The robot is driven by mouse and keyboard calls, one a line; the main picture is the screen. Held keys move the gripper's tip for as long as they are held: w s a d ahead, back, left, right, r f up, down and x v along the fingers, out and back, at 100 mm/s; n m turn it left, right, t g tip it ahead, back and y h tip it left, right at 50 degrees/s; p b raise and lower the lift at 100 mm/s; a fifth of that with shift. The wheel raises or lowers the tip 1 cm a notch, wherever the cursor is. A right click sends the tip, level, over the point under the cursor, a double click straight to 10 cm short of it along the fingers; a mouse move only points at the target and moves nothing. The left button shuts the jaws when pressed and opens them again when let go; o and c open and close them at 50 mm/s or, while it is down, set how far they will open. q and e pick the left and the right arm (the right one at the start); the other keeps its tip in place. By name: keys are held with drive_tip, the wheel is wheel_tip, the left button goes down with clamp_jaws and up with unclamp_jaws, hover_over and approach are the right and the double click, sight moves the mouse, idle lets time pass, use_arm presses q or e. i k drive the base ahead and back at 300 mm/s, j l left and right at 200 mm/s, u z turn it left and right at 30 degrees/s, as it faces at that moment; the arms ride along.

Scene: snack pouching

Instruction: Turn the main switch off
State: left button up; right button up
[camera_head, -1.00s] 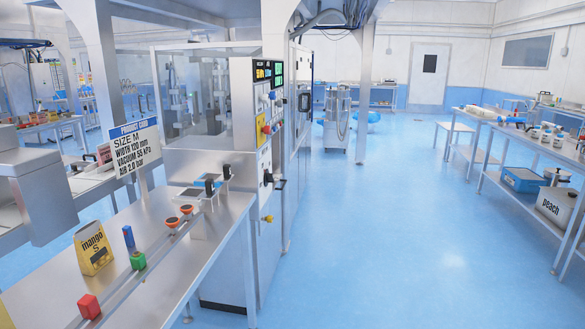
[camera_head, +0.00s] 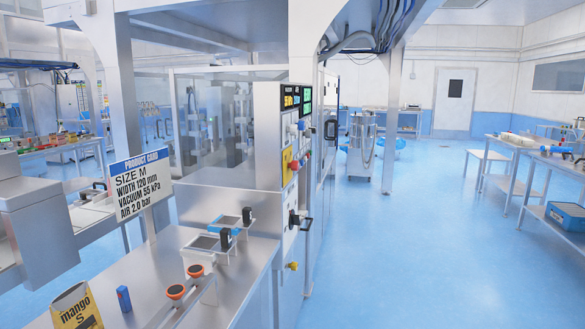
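The machine's control panel (camera_head: 299,125) faces the aisle at the middle of the head view. It carries small displays, several knobs and a yellow plate (camera_head: 287,166) with a red part. Lower on the panel is a black switch handle (camera_head: 293,219), which looks like a rotary main switch; its label and exact position are too small to read. A yellow knob (camera_head: 292,266) sits below it. Neither of my grippers is in view.
A steel table (camera_head: 135,275) in front of the machine bears a mango pouch (camera_head: 77,308), a blue block (camera_head: 124,299) and orange-rimmed knobs (camera_head: 176,291). A product card (camera_head: 140,184) stands behind. The blue floor (camera_head: 400,250) at right is clear up to a side table (camera_head: 520,205).

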sight(294, 165)
drive_tip(key=u, duration=0.2)
drive_tip(key=i+l+u, duration=0.25)
drive_tip(key=u, duration=0.15)
drive_tip(key=i+l+u, duration=0.35)
drive_tip(key=k, duration=0.05)
